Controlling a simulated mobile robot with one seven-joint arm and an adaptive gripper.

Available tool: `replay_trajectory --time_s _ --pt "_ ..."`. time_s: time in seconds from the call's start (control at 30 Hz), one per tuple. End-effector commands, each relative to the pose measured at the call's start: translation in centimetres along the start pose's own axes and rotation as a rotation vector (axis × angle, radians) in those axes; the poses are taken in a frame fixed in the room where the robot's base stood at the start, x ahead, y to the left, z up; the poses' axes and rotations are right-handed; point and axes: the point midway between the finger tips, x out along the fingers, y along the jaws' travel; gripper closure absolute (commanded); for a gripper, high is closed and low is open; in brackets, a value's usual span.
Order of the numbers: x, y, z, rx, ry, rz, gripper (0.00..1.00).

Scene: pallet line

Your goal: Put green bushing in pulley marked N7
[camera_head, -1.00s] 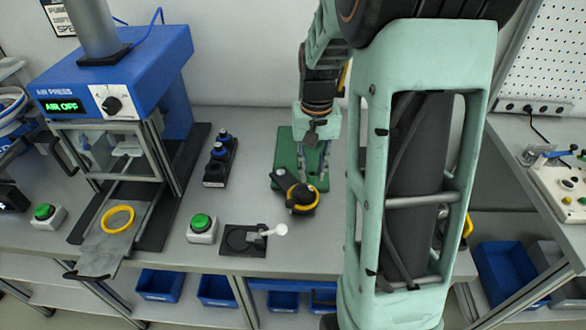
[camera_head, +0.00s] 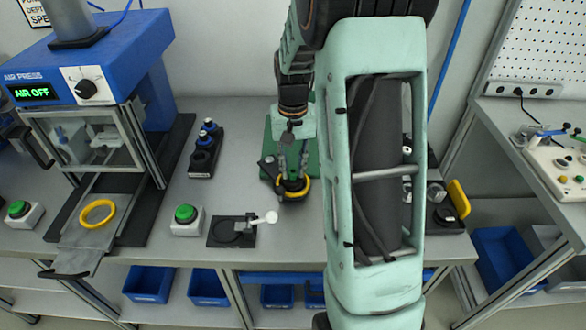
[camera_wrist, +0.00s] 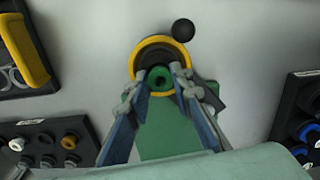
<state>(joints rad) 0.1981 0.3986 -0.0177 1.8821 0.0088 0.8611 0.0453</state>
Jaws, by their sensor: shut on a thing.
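My gripper (camera_wrist: 165,76) is shut on the green bushing (camera_wrist: 160,79), a small green ring with a dark hole, held between its fingertips. In the wrist view the bushing overlaps the lower part of a dark pulley with a yellow rim (camera_wrist: 141,56). I cannot tell whether it is above the pulley or touching it. In the head view my gripper (camera_head: 293,176) is over the pulley (camera_head: 297,194), which sits at the front of a green plate (camera_head: 268,148). The bushing is hidden there by the fingers. No N7 mark is legible.
A black knob (camera_wrist: 183,30) is beside the pulley. A rack of bushings (camera_wrist: 45,145) is at the left in the wrist view. In the head view, the air press (camera_head: 100,60), a yellow ring (camera_head: 97,212), a green button (camera_head: 186,214) and a black fixture (camera_head: 230,232) stand left.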

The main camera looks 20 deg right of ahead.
Motion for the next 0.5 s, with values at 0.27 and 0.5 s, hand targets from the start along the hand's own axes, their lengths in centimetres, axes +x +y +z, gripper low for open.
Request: replay_trajectory --time_s 0.27,0.5 --pt "0.32 0.0 0.01 0.0 0.0 0.0 0.66" --pt "0.31 0.01 0.01 0.0 0.0 0.0 0.62"
